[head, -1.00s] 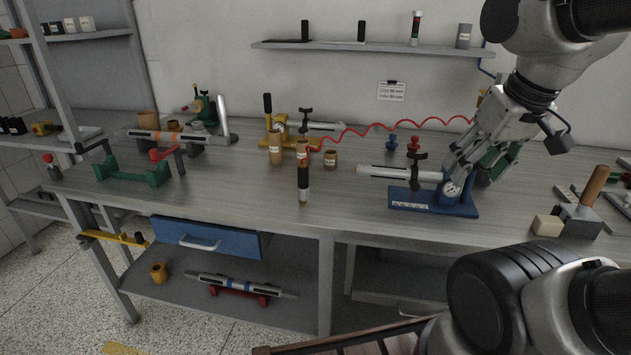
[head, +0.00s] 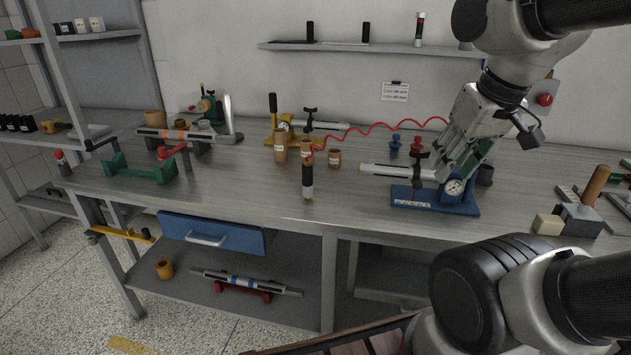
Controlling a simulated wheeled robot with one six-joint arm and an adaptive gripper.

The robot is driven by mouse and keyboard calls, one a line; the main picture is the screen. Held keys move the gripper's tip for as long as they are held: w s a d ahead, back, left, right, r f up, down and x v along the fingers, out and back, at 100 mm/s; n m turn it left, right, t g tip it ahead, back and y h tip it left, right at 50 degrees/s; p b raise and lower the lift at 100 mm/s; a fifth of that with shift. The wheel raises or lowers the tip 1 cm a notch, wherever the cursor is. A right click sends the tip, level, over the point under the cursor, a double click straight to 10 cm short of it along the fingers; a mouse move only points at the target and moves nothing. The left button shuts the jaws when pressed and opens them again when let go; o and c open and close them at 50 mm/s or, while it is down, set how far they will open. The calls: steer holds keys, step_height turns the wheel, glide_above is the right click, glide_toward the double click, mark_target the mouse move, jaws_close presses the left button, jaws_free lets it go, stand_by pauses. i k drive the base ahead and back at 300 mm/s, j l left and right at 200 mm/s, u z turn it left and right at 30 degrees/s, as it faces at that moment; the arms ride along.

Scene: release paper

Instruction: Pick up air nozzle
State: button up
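A red coiled hose (head: 385,127) runs along the back of the bench. Its left end reaches a labelled brown cup (head: 307,148). I cannot clearly make out the air nozzle itself; a small red part shows at that cup. The hose's right end passes behind my gripper (head: 450,172). My gripper is above the blue gauge stand (head: 425,200), fingers pointing down and left, well right of the cup. The fingers partly cover the stand's dial and a green thing behind them. The gap between the fingertips is unclear, and I see nothing held.
A dark cylinder (head: 307,182) stands in front of the cup. Brown pots (head: 335,158), a yellow-based tool (head: 285,133) and blue and red knobs (head: 396,141) surround the hose. A silver cylinder (head: 390,171) lies on the stand.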

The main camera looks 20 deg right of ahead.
mark_target(306, 168)
steer(key=j+z, duration=0.2)
steer(key=z, duration=0.25)
steer(key=j+z, duration=0.25)
steer(key=z, duration=0.2)
steer(key=j+z, duration=0.15)
steer(key=j, duration=0.3)
steer(key=k+j+z, duration=0.15)
steer(key=j, duration=0.25)
steer(key=j+z, duration=0.15)
steer(key=j, duration=0.3)
steer(key=k+j+z, duration=0.15)
steer(key=j, duration=0.25)
steer(key=k+j, duration=0.1)
steer(key=j, duration=0.55)
steer(key=k+j, duration=0.15)
steer(key=j, duration=0.2)
